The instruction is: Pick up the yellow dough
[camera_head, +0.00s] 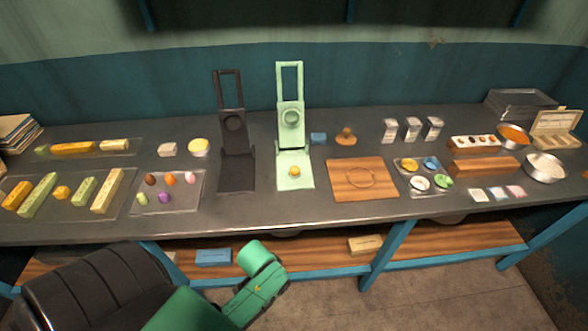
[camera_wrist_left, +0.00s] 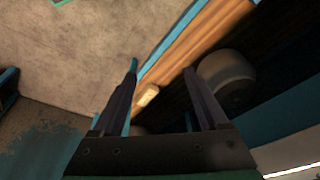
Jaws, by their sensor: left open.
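Several yellowish pieces show in the head view, and I cannot tell for certain which is the task's dough. A small yellow piece (camera_head: 295,171) sits on the lower plate of the pale green press (camera_head: 291,117). Another small yellow-orange lump (camera_head: 62,192) lies among bars on the left tray. A pale yellow round piece (camera_head: 198,146) is left of the dark press. My left gripper (camera_wrist_left: 161,68) is open and empty in the left wrist view, with no dough between its fingers. In the head view my green left arm is low, in front of the table. My right gripper is not in view.
The dark press (camera_head: 234,133) stands beside the green one. A tray of small coloured pieces (camera_head: 157,208), a wooden board (camera_head: 365,190) and bowls crowd the table (camera_head: 325,211). A lower shelf holds a blue box (camera_head: 213,257) and a tan box (camera_head: 365,243).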

